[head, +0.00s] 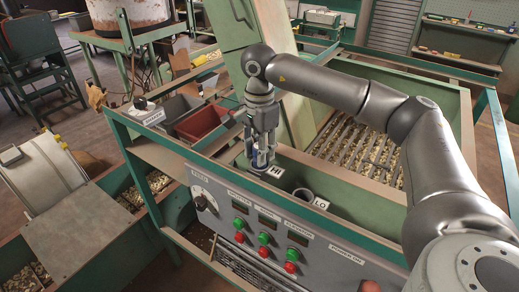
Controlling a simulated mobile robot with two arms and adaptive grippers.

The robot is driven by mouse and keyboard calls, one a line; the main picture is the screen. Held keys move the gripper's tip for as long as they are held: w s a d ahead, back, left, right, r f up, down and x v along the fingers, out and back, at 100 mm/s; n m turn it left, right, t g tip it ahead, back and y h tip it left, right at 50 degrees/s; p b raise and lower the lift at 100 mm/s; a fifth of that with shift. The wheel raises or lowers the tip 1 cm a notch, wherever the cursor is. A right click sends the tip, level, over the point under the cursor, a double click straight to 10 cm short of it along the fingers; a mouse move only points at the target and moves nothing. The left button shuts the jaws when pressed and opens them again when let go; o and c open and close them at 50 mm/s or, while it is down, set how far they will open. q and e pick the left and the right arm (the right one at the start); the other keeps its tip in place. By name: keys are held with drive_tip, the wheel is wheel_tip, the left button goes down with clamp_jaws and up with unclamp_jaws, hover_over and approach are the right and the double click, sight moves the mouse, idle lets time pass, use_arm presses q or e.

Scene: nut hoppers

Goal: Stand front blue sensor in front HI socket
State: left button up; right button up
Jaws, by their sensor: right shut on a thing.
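My right gripper (261,150) points down behind the control panel, shut on the blue sensor (259,161). The sensor shows as a small blue part between the fingers, roughly upright, and the fingers hide much of it. The gripper is just left of the HI label (276,171). The HI socket is hidden behind the gripper and sensor, so I cannot tell whether the sensor is inside it. My left gripper is not in view.
The control panel (270,235) with green and red buttons stands in front. A grey bin (178,108) and a red bin (201,122) sit left of the gripper. A slatted hopper of nuts (360,145) lies to the right under my arm. A green frame rail borders the sockets.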

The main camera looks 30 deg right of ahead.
drive_tip(key=shift+f+b, duration=0.45)
drive_tip(key=shift+f, duration=0.15)
drive_tip(key=o, duration=0.8)
drive_tip(key=shift+r+p, duration=3.65)
drive_tip(key=shift+r, duration=1.9)
